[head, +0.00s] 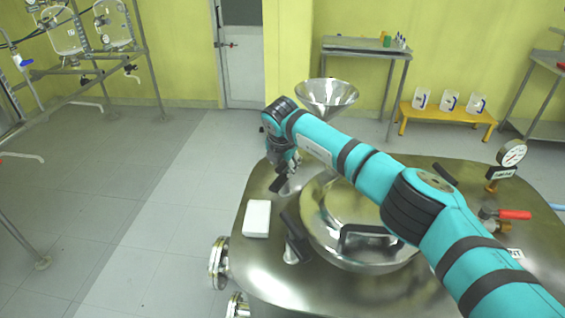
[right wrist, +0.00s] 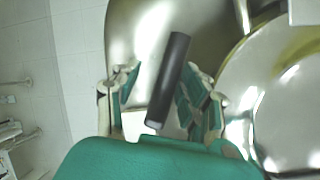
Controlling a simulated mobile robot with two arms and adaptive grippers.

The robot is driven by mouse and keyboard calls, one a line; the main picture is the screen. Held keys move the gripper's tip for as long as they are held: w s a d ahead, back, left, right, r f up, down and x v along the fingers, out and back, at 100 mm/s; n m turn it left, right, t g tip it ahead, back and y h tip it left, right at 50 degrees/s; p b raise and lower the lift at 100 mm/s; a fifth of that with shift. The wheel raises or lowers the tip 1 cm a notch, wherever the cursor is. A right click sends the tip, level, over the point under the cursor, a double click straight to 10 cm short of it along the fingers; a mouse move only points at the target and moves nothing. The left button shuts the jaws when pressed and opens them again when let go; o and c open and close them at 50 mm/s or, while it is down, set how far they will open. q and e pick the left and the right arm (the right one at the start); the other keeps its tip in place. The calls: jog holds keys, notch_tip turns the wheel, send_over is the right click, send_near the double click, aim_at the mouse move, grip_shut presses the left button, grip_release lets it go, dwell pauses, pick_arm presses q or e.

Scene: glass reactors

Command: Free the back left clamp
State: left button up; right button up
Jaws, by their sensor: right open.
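The back left clamp shows in the head view as a short black handle (head: 278,184) at the back left of the round steel lid (head: 330,215). My right gripper (head: 285,166) is just above it, pointing down. In the right wrist view the black clamp handle (right wrist: 170,75) runs up between the two open fingers of my right gripper (right wrist: 160,98), with a gap on each side. The front left clamp (head: 294,242) has a dark handle beside the lid. My left gripper is not in view.
A white box (head: 257,218) lies on the steel vessel top (head: 262,262) left of the lid. A steel funnel (head: 327,96) stands behind my arm. A gauge (head: 511,153) and a red-handled valve (head: 513,214) are at the right. The floor at left is clear.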

jog(key=shift+s+d+r, duration=0.2)
jog(key=shift+d+r, duration=0.05)
jog(key=shift+r, duration=0.2)
jog(key=v, duration=1.1)
jog(key=shift+a, duration=0.3)
